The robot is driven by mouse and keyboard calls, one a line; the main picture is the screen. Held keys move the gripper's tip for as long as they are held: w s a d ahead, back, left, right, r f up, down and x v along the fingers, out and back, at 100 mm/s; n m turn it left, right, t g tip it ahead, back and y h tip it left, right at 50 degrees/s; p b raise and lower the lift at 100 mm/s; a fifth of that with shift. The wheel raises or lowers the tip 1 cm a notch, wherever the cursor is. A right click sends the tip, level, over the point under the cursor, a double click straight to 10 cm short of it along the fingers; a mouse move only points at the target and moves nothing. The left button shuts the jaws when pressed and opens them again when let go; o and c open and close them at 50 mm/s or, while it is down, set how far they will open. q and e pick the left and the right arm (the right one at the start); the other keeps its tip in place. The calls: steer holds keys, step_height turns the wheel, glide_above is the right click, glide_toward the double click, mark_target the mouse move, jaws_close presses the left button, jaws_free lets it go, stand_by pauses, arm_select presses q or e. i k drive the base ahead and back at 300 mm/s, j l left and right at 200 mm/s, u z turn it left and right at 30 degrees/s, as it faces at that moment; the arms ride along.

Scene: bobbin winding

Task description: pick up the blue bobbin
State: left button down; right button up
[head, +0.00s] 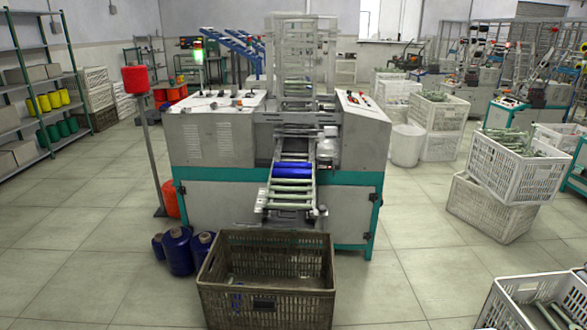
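The blue bobbin (292,170) lies crosswise on the sloping chute (290,198) at the front of the grey and teal winding machine (218,140). It sits near the upper end of the chute, above several pale bars or rollers. Neither of my grippers shows in the head view, so nothing of mine is near the bobbin.
A brown crate (268,293) stands on the floor below the chute. Dark blue yarn cones (178,251) stand to its left. A red cone tops a thin stand (148,140). White crates (512,170) stack at the right.

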mark_target(274, 164)
steer(key=u, duration=0.45)
steer(key=j+u, duration=0.1)
steer(key=u, duration=0.85)
steer(key=i+j+u, duration=0.1)
steer(key=u, duration=1.35)
steer(key=i+u, duration=0.1)
steer(key=u, duration=0.85)
steer(key=i+l+u, duration=0.1)
steer(key=u, duration=0.3)
steer(key=l+u, duration=0.15)
steer(key=u, duration=0.2)
steer(key=i+l+u, duration=0.1)
steer(key=u, duration=0.3)
steer(key=l+z, duration=0.35)
steer(key=l, duration=2.5)
steer(key=i, duration=0.05)
